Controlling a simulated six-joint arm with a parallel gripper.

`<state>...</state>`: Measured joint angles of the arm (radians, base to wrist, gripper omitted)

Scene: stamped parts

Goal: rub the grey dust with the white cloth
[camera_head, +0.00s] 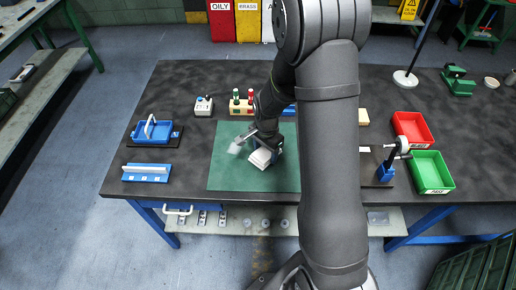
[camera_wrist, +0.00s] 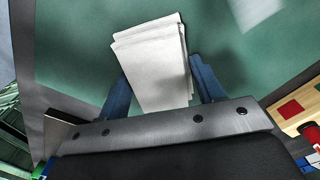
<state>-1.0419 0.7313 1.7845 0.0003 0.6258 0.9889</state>
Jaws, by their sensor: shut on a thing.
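The white cloth (camera_head: 260,158) is a folded, layered pad over the green mat (camera_head: 228,178). It fills the middle of the wrist view (camera_wrist: 150,62). My gripper (camera_head: 268,145) is shut on it, with one blue finger on each side of the cloth in the wrist view (camera_wrist: 158,82). A pale grey dust patch (camera_head: 236,147) lies on the mat just left of the cloth, apart from it. The dust also shows at the top right of the wrist view (camera_wrist: 255,8). I cannot tell whether the cloth touches the mat. My arm hides the mat's right part.
A blue tray (camera_head: 148,139) and a blue-white block (camera_head: 146,173) stand left of the mat. A button box (camera_head: 203,106) and a stand with coloured knobs (camera_head: 241,104) are behind it. A dial gauge stand (camera_head: 386,168), red bin (camera_head: 412,130) and green bin (camera_head: 431,172) are right.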

